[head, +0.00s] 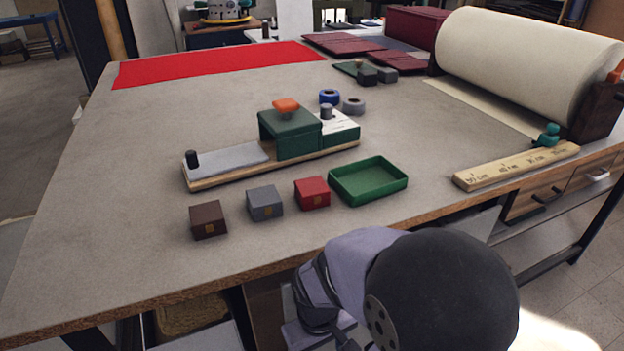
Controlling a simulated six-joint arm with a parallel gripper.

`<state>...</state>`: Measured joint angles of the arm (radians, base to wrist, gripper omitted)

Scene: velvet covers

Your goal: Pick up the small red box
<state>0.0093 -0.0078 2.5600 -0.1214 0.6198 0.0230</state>
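The small red box (312,193) sits on the grey table near its front edge. It is a small cube-like box with a yellowish mark on its front face. A similar grey box (265,203) stands to its left, and a brown box (208,220) stands further left. A shallow green tray (388,196) stands just to the right of the red box and looks empty. My arm shows at the bottom, in front of the table edge. I make out no gripper fingers there, and nothing of mine touches the red box.
Behind the boxes lies a wooden board (235,178) with a green block (290,133) and an orange knob (286,106). A wooden ruler bar (515,166) and a large paper roll (525,65) are at right. Red cloth (215,63) lies at the back. The left table area is clear.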

